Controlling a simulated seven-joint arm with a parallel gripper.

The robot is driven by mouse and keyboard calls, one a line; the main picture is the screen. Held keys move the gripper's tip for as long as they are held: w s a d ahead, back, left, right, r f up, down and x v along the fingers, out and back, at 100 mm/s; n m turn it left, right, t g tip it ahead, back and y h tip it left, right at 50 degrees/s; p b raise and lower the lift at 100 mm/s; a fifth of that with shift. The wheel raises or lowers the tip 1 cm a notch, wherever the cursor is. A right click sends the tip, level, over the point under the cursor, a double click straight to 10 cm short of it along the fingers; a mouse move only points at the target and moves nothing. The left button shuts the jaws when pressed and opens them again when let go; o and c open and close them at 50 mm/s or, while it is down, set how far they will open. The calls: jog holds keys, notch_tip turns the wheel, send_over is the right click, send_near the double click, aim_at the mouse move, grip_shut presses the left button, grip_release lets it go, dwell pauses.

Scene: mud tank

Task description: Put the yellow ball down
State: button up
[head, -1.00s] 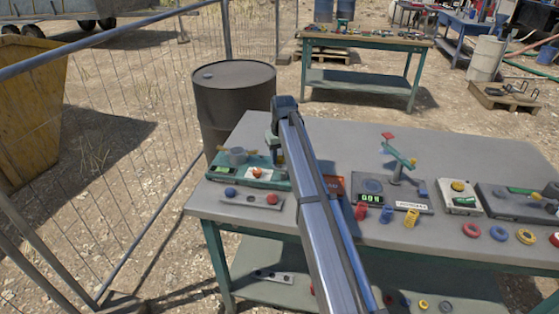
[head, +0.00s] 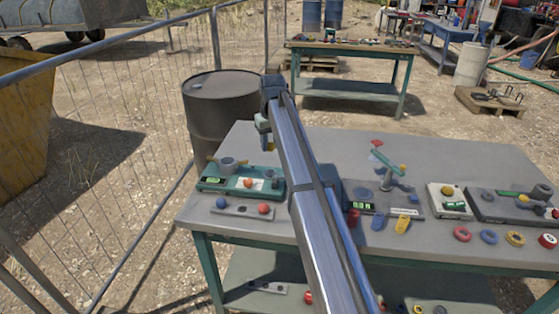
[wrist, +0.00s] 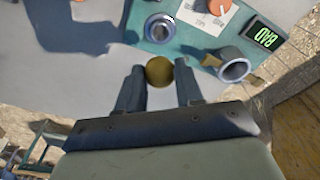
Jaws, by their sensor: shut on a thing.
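My gripper (wrist: 160,85) is shut on the yellow ball (wrist: 159,71), which sits between the two fingertips in the wrist view. In the head view my gripper (head: 266,135) is above the back right part of a green device, and a bit of yellow shows below it. The ball is off the table. The green device (wrist: 190,42) has a grey cup (wrist: 235,67), a round dark socket (wrist: 159,28), an orange ball or knob (wrist: 218,5) and a lit display. The cup lies just right of the ball in the wrist view.
A small tray (head: 243,210) with a blue and a red ball stands in front of the device. A balance-like stand (head: 388,180), a white box (head: 449,200) and coloured rings (head: 488,237) are to the right. A dark barrel (head: 215,110) stands behind the table (head: 330,140).

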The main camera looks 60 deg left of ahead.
jog(key=w+d+f+m, duration=0.2)
jog(key=w+d, duration=1)
jog(key=d, duration=0.2)
jog(key=shift+s+d+f+n, duration=0.25)
jog(key=shift+s+f+n, duration=0.1)
jog(key=shift+f, duration=1.5)
jog(key=shift+s+d+f+n, duration=0.2)
jog(key=shift+d+f+n, duration=0.1)
jog(key=shift+f, duration=1.5)
jog(key=shift+s+d+f+n, duration=0.2)
jog(key=shift+s+f+n, duration=0.15)
jog(key=shift+f, duration=1.5)
jog(key=o, duration=1.1)
jog(key=shift+f, duration=0.1)
